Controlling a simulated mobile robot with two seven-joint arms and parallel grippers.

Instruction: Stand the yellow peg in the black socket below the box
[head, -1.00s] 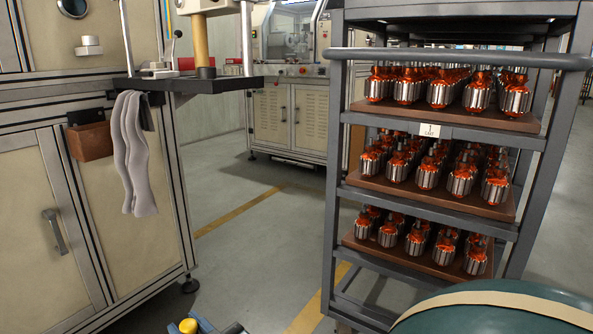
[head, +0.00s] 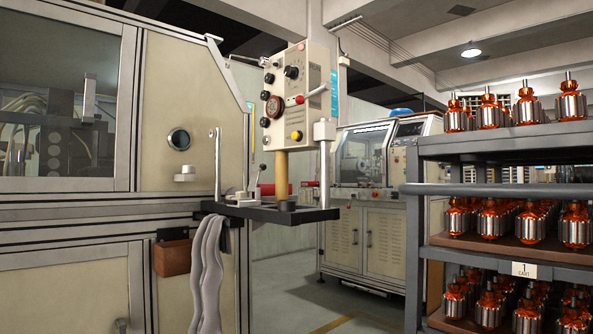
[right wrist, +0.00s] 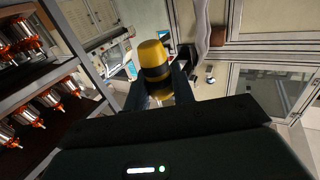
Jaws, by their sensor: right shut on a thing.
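The yellow peg (right wrist: 153,52), with a dark band round it, is between the fingers of my right gripper (right wrist: 160,82) in the right wrist view. That gripper is shut on it; the peg's lower part is partly hidden between the fingers. In the head view the cream control box (head: 293,95) stands above a black shelf. The short black socket (head: 286,206) is on the shelf below the box. A tan post (head: 281,172) rises at or just behind the socket; I cannot tell which. Neither gripper shows in the head view.
The black shelf (head: 262,213) juts from the machine cabinet, with upright metal rods (head: 324,175) at its sides and a small clamp by the left one. A grey cloth (head: 208,270) and brown box (head: 172,257) hang below. A rack (head: 415,240) of copper armatures stands at right.

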